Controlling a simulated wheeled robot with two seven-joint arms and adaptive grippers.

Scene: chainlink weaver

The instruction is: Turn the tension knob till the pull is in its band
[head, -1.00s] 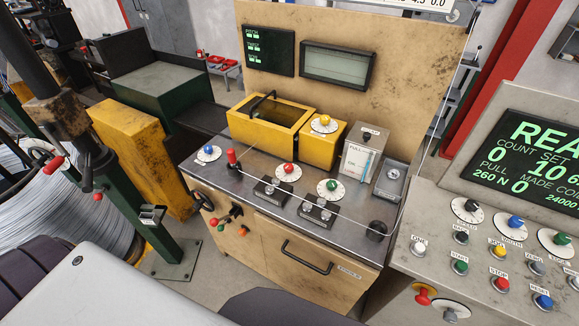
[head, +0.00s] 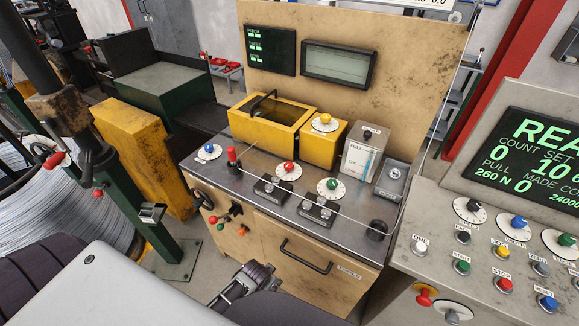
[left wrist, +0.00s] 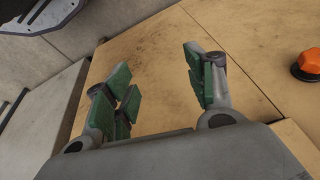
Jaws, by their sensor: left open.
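Several dial knobs sit on the grey bench: blue (head: 208,149), red (head: 288,168), green (head: 332,184), and yellow (head: 324,119) on a yellow box. I cannot read which one is the tension knob. A grey gauge box marked PULL (head: 357,158) stands behind them. The console screen (head: 528,155) reads PULL 260 N. My left gripper (head: 257,274) is low in front of the bench's tan cabinet, apart from the dials. In the left wrist view its green-padded fingers (left wrist: 163,88) are open and empty before a tan panel. My right gripper is not in view.
An orange knob (head: 243,230) sticks out of the cabinet front and shows in the left wrist view (left wrist: 308,65). A drawer handle (head: 306,256) is right of my gripper. A wire runs above the bench. A green post (head: 150,225) and wire coil stand at left.

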